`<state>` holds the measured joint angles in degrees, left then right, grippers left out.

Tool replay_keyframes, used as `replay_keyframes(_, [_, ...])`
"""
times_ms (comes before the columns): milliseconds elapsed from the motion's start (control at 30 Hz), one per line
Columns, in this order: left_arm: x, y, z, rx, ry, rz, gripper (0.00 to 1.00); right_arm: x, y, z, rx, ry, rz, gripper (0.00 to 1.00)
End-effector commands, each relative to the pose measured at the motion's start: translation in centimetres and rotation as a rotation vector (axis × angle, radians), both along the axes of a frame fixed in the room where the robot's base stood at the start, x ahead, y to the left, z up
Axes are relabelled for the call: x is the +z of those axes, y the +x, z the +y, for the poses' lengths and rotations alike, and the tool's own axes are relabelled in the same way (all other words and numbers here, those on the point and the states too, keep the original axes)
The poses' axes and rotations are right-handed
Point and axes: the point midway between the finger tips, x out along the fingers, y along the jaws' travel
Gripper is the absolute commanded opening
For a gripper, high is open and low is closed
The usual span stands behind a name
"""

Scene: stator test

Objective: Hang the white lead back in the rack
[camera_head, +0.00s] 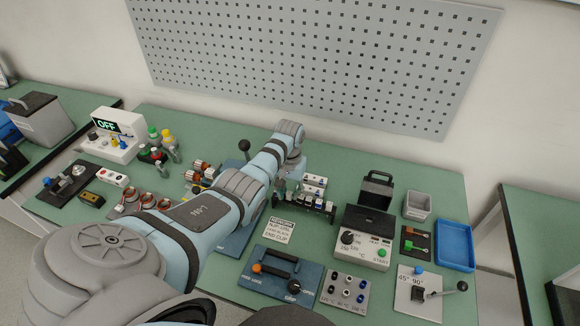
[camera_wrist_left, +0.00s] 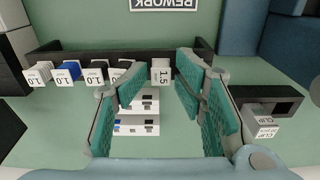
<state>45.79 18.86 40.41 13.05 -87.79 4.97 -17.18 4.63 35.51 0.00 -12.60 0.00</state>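The rack (camera_head: 318,208) is a low dark bar near the table's middle, with several small plugs in a row. In the left wrist view, the rack (camera_wrist_left: 75,55) carries tagged leads with white, blue and black bodies. A pale lead tagged 1.5 (camera_wrist_left: 162,72) stands at the rack between my fingertips; it looks like the white lead. My left gripper (camera_wrist_left: 158,85) is open, its teal pads apart on either side of this lead, with gaps visible. In the head view, my left gripper (camera_head: 288,182) is at the rack, partly hidden by its arm. My right gripper is not in view.
White blocks (camera_wrist_left: 137,115) lie beyond the rack. A dark holder tagged CLIP (camera_wrist_left: 268,105) is at its right in the wrist view. A heater box (camera_head: 362,250), blue panel (camera_head: 275,285), blue tray (camera_head: 455,245) and grey bin (camera_head: 418,205) stand nearby.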

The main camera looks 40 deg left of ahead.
Motion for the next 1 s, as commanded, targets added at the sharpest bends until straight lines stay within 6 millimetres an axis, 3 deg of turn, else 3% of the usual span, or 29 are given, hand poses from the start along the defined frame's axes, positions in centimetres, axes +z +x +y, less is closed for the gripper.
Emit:
replay_keyframes(167, [1.4, 0.0, 0.1, 0.001, 0.001, -0.001, 0.37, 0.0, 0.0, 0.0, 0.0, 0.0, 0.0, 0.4])
replay_keyframes(400, [7.9, 0.1, 0.0, 0.0, 0.003, -0.004, 0.37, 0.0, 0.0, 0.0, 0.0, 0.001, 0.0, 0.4])
replay_keyframes(600, [11.6, 0.0, -0.1, -0.001, 0.002, -0.002, 0.37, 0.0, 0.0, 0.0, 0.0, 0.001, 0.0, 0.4])
replay_keyframes(1000, [12.1, 0.0, -0.1, 0.0, 0.001, 0.0, 0.37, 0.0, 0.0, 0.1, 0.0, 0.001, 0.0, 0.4])
